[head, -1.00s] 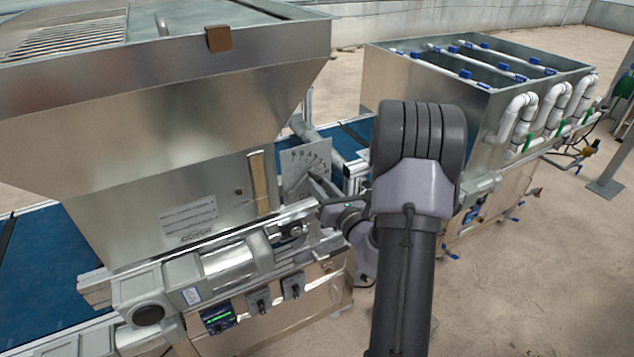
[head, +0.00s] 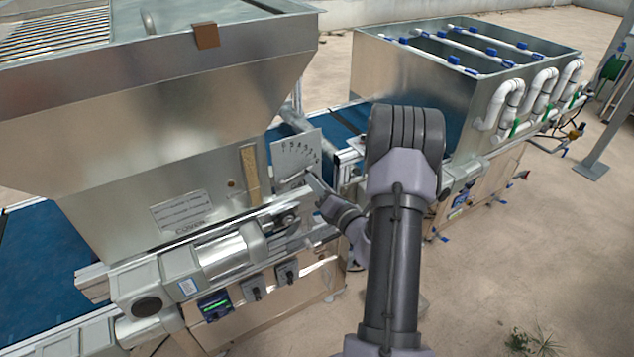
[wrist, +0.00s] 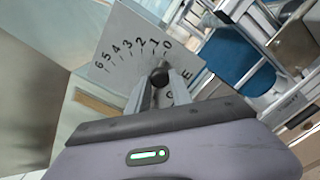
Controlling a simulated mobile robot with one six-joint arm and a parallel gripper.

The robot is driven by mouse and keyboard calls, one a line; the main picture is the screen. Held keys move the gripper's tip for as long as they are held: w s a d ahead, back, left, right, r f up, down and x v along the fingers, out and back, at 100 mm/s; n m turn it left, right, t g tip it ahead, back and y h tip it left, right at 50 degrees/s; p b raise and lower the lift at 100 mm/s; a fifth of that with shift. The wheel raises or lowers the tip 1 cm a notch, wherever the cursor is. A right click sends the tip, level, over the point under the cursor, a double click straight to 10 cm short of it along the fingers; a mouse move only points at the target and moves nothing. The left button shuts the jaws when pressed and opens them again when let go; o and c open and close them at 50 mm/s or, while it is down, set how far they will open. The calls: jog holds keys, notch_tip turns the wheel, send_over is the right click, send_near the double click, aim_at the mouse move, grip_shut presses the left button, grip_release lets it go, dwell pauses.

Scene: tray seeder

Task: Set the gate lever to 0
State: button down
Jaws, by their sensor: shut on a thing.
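The gate scale is a pale plate (head: 297,150) marked with numbers from 6 to 0, beside the hopper. It also shows in the wrist view (wrist: 120,45), with the 0 at its right end. The gate lever's dark round knob (wrist: 160,77) sits between the two fingers of my gripper (wrist: 159,88), below the numbers 1 and 0. My gripper (head: 318,190) is shut on the lever, in front of the plate. The lever's shaft and pointer are mostly hidden, so I cannot tell its exact reading. Part of the lettering under the scale is covered by the fingers.
The large metal hopper (head: 150,110) stands left of the plate, above a blue belt (head: 40,255). A motor (head: 225,255) and a control box with a lit display (head: 214,306) are below. A metal tank with white pipes (head: 420,85) stands at right.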

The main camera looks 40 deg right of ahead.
jog(key=shift+f, duration=0.1)
jog(key=c, duration=1.1)
grip_release()
jog(key=shift+c, duration=0.2)
jog(key=v, duration=1.7)
jog(key=shift+s+b, duration=0.2)
jog(key=shift+b, duration=0.1)
jog(key=shift+d, duration=0.1)
